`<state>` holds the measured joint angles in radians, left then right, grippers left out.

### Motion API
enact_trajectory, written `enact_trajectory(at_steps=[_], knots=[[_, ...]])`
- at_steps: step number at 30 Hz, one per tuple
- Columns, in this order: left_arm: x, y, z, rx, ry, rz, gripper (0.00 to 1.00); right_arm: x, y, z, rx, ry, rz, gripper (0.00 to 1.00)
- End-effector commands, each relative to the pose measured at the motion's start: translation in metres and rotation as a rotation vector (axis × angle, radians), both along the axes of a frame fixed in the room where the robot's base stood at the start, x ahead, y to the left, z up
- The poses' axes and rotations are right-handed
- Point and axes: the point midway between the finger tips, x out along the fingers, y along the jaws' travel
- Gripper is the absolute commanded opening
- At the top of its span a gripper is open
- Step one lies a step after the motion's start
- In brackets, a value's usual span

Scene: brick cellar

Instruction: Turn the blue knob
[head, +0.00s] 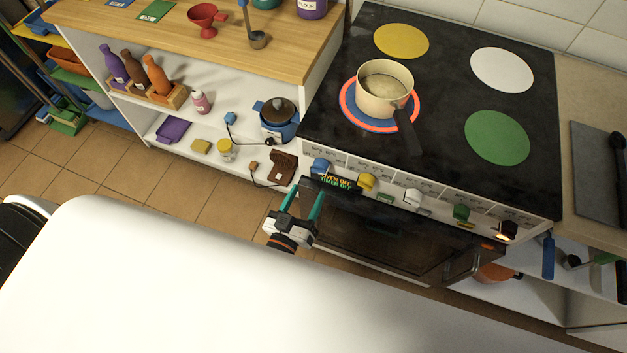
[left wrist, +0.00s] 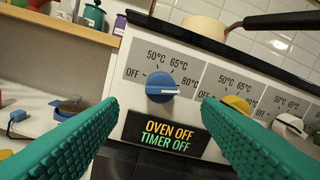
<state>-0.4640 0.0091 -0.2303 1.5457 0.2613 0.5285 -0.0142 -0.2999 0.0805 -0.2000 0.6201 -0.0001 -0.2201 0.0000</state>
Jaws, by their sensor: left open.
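The blue knob (head: 320,166) is at the left end of the stove's front panel. In the left wrist view the blue knob (left wrist: 160,86) sits between my fingers in the picture, with its white pointer turned right, below the 80°C mark. My left gripper (head: 304,198) is open in front of the panel, below and left of the knob. In the left wrist view its green fingers (left wrist: 160,106) are spread on both sides and look apart from the knob. A display (left wrist: 165,137) under the knob reads "OVEN OFF" and "TIMER OFF". My right gripper is not in view.
Yellow (head: 366,182), white (head: 413,197) and green (head: 461,212) knobs follow to the right. A cream pot (head: 384,88) stands on the blue hob, which has a red ring; its dark handle (head: 408,132) points toward the panel. Shelves with a blue cooker (head: 278,117) stand at left.

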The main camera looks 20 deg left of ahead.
Motion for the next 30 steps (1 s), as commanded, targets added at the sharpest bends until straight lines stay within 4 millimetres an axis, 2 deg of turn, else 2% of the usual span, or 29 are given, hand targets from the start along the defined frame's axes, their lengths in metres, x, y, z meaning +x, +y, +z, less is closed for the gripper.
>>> enact_trajectory(at_steps=[1,3,9,27,30], knots=[[-0.012,0.001,-0.003,0.000,0.003,-0.001,0.59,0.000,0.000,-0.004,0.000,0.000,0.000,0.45],[-0.024,0.001,-0.003,0.000,0.002,-0.001,0.59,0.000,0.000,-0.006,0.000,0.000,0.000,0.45],[-0.043,0.003,-0.002,0.000,0.001,0.000,0.59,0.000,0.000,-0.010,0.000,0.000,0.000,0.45],[-0.046,0.004,-0.001,0.000,0.000,0.000,0.59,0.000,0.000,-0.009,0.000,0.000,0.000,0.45],[-0.046,0.003,-0.009,0.008,0.021,-0.007,0.59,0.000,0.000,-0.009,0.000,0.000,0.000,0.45]])
